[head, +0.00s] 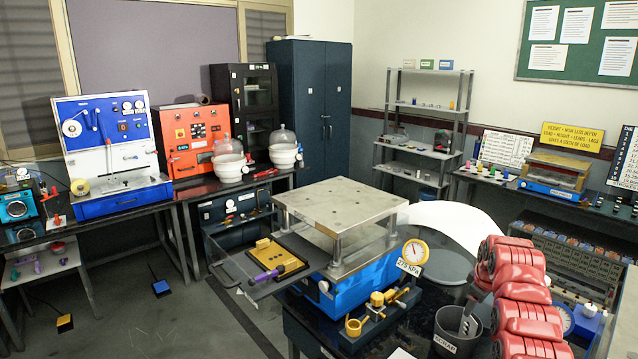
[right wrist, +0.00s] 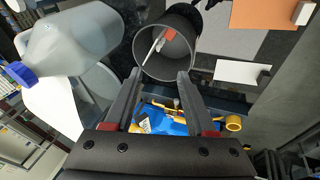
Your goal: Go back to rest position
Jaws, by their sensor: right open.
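My right gripper (right wrist: 159,74) shows in the right wrist view. Its two dark fingers are spread apart with nothing held between them. Beyond the fingertips are a round grey scrap bin (right wrist: 138,52) and part of the blue press base (right wrist: 150,112). The bin is partly hidden in the head view (head: 455,345). My left gripper is in neither view.
The press has a metal top plate (head: 340,200), a gauge (head: 415,252) and brass fittings (head: 378,303) in front. A tray (head: 262,290) juts out to its left. A translucent jug (right wrist: 75,50) lies near the right gripper. The floor at left (head: 160,320) is mostly clear.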

